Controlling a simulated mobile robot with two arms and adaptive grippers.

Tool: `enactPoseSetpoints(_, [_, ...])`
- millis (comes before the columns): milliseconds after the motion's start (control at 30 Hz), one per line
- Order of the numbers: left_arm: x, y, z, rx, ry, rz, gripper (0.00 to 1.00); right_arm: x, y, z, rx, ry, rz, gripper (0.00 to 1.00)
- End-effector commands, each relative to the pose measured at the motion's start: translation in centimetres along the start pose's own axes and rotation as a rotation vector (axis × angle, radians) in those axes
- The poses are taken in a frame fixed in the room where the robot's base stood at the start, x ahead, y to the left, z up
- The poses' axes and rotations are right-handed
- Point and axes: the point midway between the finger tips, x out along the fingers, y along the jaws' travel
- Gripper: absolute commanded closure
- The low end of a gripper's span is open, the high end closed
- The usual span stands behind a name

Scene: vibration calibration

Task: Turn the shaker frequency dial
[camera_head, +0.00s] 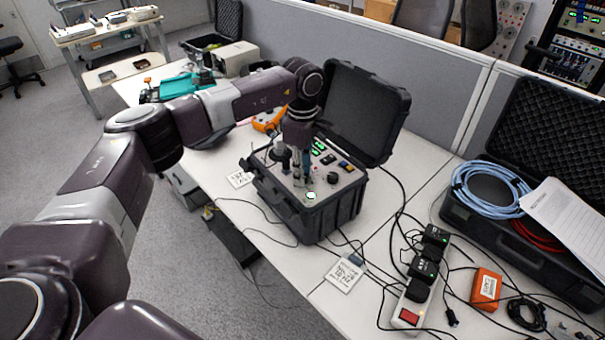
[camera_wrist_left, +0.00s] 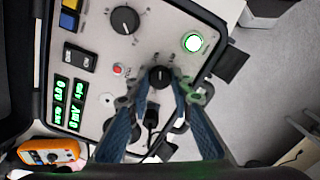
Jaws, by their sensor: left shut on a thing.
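The shaker unit is a black case (camera_head: 322,222) with a light grey control panel, its lid (camera_head: 362,105) open behind. My left gripper (camera_head: 300,183) reaches down onto the panel. In the left wrist view, its two blue-padded fingers (camera_wrist_left: 160,82) are shut on a small black dial (camera_wrist_left: 160,74) with a pale mark. A larger black knob (camera_wrist_left: 125,20) stands apart from the fingers; it also shows in the head view (camera_head: 333,176). A green-lit round button (camera_wrist_left: 193,42) is close to the gripped dial. The dial is mostly hidden by the fingers in the head view. My right gripper is out of view.
Green displays (camera_wrist_left: 68,103) and a red button (camera_wrist_left: 119,69) are on the panel. An orange multimeter (camera_head: 270,121) lies behind the case. Cables, a power strip (camera_head: 412,300) and an open case (camera_head: 490,222) with blue cable are to the right. A grey partition (camera_head: 440,80) backs the table.

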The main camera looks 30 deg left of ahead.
Motion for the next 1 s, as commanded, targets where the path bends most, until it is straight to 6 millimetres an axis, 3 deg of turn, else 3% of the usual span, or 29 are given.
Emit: enactPoseSetpoints(1000, [-0.14,0.11,-0.01,-0.967,-0.002,0.004,1.0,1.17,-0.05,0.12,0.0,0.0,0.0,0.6])
